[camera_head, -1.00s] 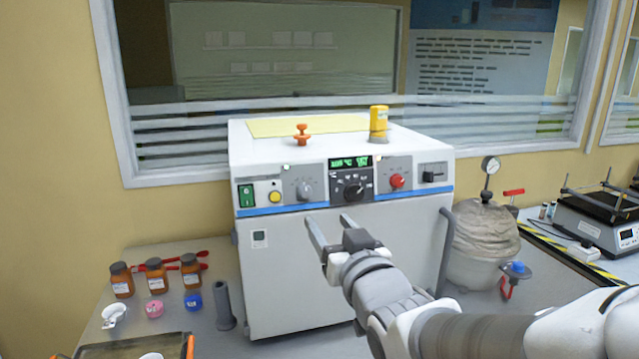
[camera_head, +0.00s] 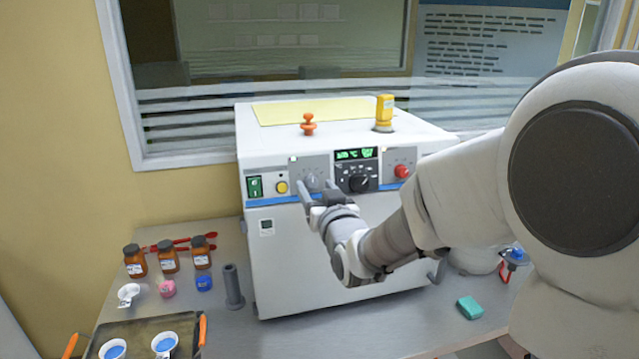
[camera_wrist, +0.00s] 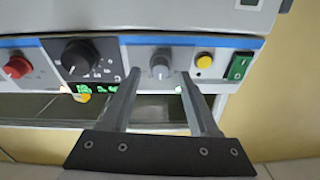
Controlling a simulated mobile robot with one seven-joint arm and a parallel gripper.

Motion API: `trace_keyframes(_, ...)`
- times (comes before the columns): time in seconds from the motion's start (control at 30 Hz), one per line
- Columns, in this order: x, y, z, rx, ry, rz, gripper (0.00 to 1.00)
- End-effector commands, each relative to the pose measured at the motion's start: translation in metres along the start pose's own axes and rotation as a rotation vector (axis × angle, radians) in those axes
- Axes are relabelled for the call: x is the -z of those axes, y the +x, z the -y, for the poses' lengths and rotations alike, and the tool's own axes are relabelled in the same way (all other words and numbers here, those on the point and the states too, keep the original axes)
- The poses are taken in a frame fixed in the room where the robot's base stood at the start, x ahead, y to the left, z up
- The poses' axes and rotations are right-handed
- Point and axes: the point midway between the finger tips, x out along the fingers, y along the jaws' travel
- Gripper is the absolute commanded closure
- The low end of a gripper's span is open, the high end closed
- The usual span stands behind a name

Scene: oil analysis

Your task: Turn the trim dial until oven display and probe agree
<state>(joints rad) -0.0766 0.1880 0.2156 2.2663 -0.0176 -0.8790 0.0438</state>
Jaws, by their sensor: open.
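The white oven (camera_head: 300,270) stands on the bench, its front panel facing me. Its green display (camera_head: 357,154) is lit, but I cannot read the digits surely. Below the display is a black dial (camera_head: 358,183), also in the wrist view (camera_wrist: 77,58). Left of it is a grey dial (camera_head: 313,183); in the wrist view (camera_wrist: 160,64) it lies between and just beyond my fingertips. I cannot read which dial is the trim. A yellow device (camera_head: 384,110), possibly the probe, stands on top. My gripper (camera_head: 318,190) is open and empty, its fingers (camera_wrist: 160,76) pointing at the panel.
A red knob (camera_head: 402,171), a yellow button (camera_head: 282,187) and a green switch (camera_head: 255,186) flank the dials. An orange knob (camera_head: 308,125) sits on top. Brown bottles (camera_head: 168,257) and a dark tray (camera_head: 150,332) are at left. A teal block (camera_head: 470,307) lies at right.

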Motion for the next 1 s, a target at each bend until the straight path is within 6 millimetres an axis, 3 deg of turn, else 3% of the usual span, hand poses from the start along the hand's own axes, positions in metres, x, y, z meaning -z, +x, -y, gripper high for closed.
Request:
trace_keyframes(0.2,0.0,0.014,0.0,0.0,0.0,0.001,0.39)
trace_keyframes(0.5,0.0,0.016,0.0,0.0,0.0,0.001,0.39)
trace_keyframes(0.83,0.0,0.015,0.0,0.0,0.0,0.0,0.98)
trace_keyframes(1.0,0.0,0.015,0.0,0.0,0.0,0.0,1.0)
